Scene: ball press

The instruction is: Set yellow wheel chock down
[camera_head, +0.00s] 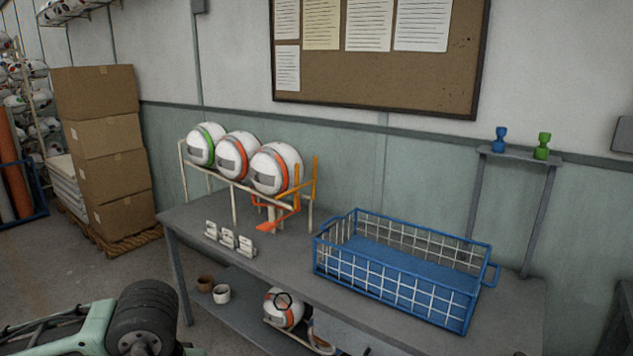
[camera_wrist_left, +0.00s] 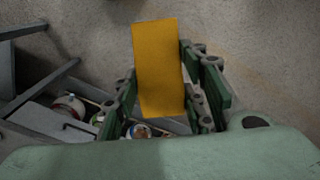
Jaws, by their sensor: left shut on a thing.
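The yellow wheel chock (camera_wrist_left: 158,65) shows in the left wrist view as a plain yellow block with a long flat face. My left gripper (camera_wrist_left: 160,88) is shut on it, with green finger pads on both sides. The chock is held over a concrete floor (camera_wrist_left: 260,50), and its height above the floor cannot be told. In the head view neither the chock nor the left gripper's fingers can be made out; a mint-green part of mine is at the lower left. My right gripper is in neither view.
Stacked cartons (camera_head: 105,150) stand at left; floor between is clear.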

